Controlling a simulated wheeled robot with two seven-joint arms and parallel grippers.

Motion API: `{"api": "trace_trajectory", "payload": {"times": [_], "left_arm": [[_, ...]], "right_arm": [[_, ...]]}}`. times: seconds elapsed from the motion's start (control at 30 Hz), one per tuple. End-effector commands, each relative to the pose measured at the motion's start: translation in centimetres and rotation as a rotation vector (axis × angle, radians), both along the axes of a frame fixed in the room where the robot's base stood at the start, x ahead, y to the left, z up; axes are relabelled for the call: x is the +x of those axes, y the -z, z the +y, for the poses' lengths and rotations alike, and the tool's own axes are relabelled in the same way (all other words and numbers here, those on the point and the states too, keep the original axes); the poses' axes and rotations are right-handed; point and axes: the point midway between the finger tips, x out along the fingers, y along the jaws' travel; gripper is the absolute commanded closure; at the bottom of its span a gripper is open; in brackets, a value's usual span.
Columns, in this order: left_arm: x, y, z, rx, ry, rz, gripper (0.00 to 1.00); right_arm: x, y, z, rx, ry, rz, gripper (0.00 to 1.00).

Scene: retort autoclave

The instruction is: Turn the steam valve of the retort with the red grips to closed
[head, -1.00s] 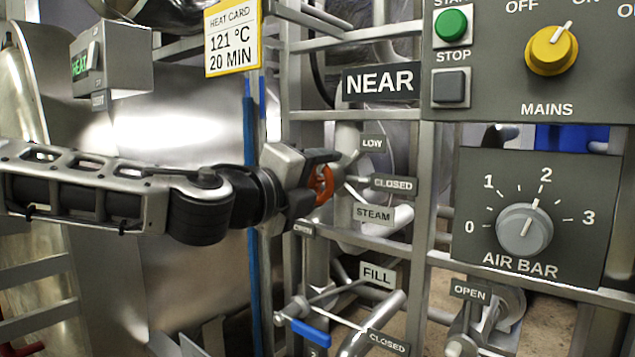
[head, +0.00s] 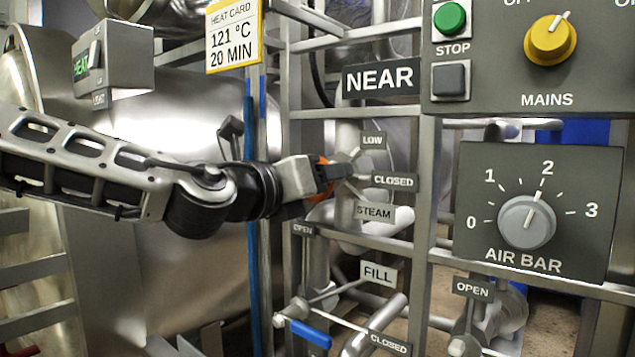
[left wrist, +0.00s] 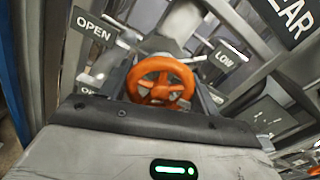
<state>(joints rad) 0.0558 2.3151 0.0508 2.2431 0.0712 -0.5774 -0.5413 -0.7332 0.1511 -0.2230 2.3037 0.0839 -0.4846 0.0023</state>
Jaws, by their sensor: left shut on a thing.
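The steam valve's orange-red handwheel (head: 320,190) is on the frame by the plates LOW (head: 373,141), CLOSED (head: 393,181) and STEAM (head: 374,213). In the head view the gripper hides most of it. In the left wrist view the handwheel (left wrist: 162,80) shows its spoked face between my fingers. My left gripper (head: 333,177) comes in from the left and is shut on this wheel. An OPEN plate (left wrist: 93,29) and a LOW plate (left wrist: 229,58) show around it in the left wrist view. I cannot tell the valve's setting. My right gripper is out of view.
The blue-handled FILL valve (head: 310,333) is below. The NEAR plate (head: 381,81) hangs above. Frame bars and a blue upright pipe (head: 251,200) stand close to my left arm. The AIR BAR panel (head: 590,165) is at the right.

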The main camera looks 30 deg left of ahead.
Motion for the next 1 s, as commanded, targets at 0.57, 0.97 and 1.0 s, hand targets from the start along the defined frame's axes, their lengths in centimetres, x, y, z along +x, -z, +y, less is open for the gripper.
{"api": "trace_trajectory", "payload": {"times": [0.57, 0.97, 1.0], "left_arm": [[0.03, -0.25, 0.08, 0.097, -0.003, -0.014, 0.61], [0.01, -0.16, 0.03, 0.094, -0.001, -0.011, 0.17], [0.01, -0.14, 0.03, 0.094, -0.001, -0.010, 0.17]], "right_arm": [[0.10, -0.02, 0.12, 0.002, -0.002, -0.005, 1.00], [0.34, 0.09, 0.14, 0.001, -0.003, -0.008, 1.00], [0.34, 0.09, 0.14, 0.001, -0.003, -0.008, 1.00]]}}
